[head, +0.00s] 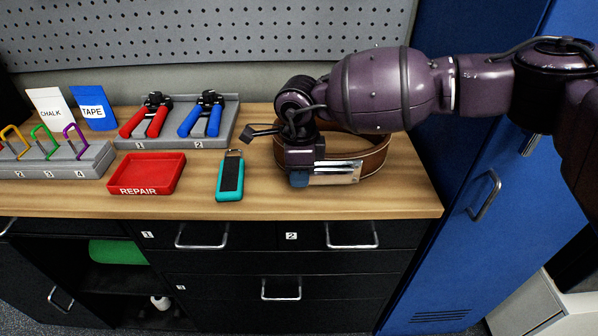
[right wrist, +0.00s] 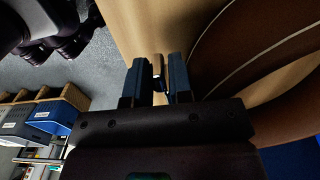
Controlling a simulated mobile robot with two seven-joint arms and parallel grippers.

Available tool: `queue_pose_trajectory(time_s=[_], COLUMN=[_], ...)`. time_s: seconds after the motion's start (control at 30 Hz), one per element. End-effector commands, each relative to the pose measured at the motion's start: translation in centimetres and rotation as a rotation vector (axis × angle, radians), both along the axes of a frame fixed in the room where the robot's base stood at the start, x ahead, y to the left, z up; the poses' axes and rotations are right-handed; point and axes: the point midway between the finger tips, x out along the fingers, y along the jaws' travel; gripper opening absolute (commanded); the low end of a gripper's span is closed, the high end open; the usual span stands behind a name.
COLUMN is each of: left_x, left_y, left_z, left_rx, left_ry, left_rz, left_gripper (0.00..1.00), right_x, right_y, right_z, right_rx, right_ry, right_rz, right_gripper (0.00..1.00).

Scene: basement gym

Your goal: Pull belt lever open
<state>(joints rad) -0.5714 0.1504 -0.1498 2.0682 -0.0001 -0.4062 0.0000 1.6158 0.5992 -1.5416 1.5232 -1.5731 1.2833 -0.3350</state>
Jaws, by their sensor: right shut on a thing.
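A brown leather belt (head: 372,160) lies coiled on the wooden bench top, with a metal lever buckle (head: 335,172) at its front. My right gripper (head: 299,179) is at the left end of the buckle, its blue fingertips low at the belt's front. In the right wrist view the two fingers (right wrist: 159,80) are closed around a small piece, the lever (right wrist: 157,66), with the belt (right wrist: 255,45) beside them. My arm and wrist hide the back left of the belt. How far the lever is tilted cannot be told. My left gripper is out of view.
A teal-and-black tool (head: 230,176) and a red REPAIR tray (head: 147,174) lie left of the belt. Red and blue pliers sit in a grey rack (head: 222,138) behind. The bench's front edge is close below the buckle. A blue locker (head: 465,190) stands at the right.

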Motion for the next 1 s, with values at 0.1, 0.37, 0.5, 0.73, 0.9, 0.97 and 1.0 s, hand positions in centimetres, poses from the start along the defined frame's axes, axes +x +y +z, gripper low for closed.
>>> queue_pose_trajectory(time_s=[0.1, 0.37, 0.5, 0.73, 0.9, 0.97, 1.0], left_x=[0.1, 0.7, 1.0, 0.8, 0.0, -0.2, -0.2], left_y=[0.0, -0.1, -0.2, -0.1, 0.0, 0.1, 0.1], left_z=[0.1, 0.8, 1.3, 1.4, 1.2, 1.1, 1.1], left_rx=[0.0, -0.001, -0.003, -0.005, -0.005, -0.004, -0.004], left_ry=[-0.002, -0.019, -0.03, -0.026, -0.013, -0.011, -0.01], left_rz=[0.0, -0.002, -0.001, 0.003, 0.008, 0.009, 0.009], left_gripper=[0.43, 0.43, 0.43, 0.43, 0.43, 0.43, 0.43], right_x=[-0.2, -1.2, -2.3, -4.3, -5.7, -6.1, -6.4], right_y=[0.0, -0.1, -0.4, -1.3, -2.3, -2.6, -2.8], right_z=[0.0, 0.1, 0.1, 0.1, 0.0, 0.0, 0.0], right_rx=[-0.001, -0.001, -0.001, 0.0, 0.001, 0.001, 0.001], right_ry=[0.003, 0.004, 0.003, 0.004, 0.004, 0.004, 0.003], right_rz=[0.006, 0.095, 0.195, 0.405, 0.566, 0.623, 0.662], right_gripper=[0.0, 0.0, 0.0, 0.0, 0.0, 0.0, 0.0])
